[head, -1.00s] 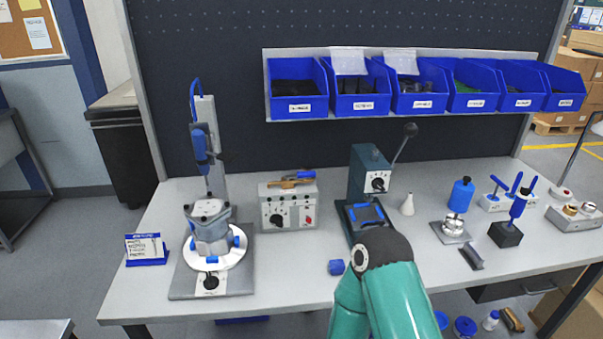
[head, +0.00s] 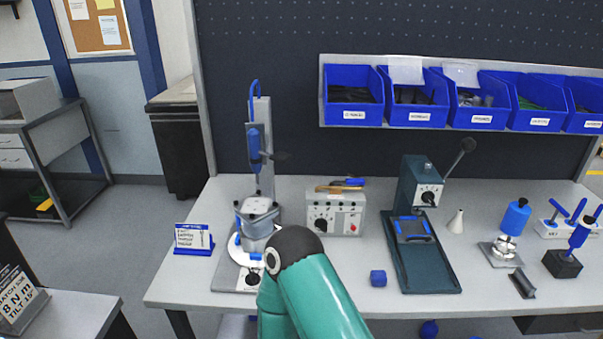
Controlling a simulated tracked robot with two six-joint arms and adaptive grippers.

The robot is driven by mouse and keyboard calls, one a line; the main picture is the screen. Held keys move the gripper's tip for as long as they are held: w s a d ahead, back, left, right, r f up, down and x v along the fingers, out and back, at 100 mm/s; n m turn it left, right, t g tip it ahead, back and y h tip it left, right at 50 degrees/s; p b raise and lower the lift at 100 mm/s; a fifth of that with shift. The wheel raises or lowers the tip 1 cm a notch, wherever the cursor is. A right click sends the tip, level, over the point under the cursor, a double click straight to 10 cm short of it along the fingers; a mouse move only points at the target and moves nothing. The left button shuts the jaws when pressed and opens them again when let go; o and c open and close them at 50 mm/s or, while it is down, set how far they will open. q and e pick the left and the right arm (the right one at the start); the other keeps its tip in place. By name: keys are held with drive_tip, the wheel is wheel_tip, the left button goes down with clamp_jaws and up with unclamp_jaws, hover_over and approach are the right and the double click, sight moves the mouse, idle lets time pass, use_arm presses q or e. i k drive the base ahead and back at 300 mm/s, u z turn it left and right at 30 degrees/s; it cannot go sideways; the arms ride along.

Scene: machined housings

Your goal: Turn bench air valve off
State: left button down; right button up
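I cannot tell for sure which part is the bench air valve. A grey control box (head: 346,206) on the bench has a black knob (head: 321,225) and a red button (head: 354,229). A second black knob (head: 251,280) sits on the front plate of the fixture at left, which holds a grey machined housing (head: 259,220). The dark green press has another round dial (head: 428,198). One teal arm link of mine rises at bottom centre in front of the fixture base and hides part of it. Neither of my grippers shows.
A blue-framed card (head: 194,239) stands left of the fixture. A lever press (head: 421,262) and a white cone (head: 456,221) stand to the right. Blue bins (head: 352,97) hang above. Bench surface between box and press is clear.

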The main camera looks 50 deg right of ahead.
sight(349, 182)
drive_tip(key=u, duration=0.4)
drive_tip(key=k, duration=2.35)
drive_tip(key=z, duration=0.65)
drive_tip(key=i, duration=1)
drive_tip(key=u, duration=0.05)
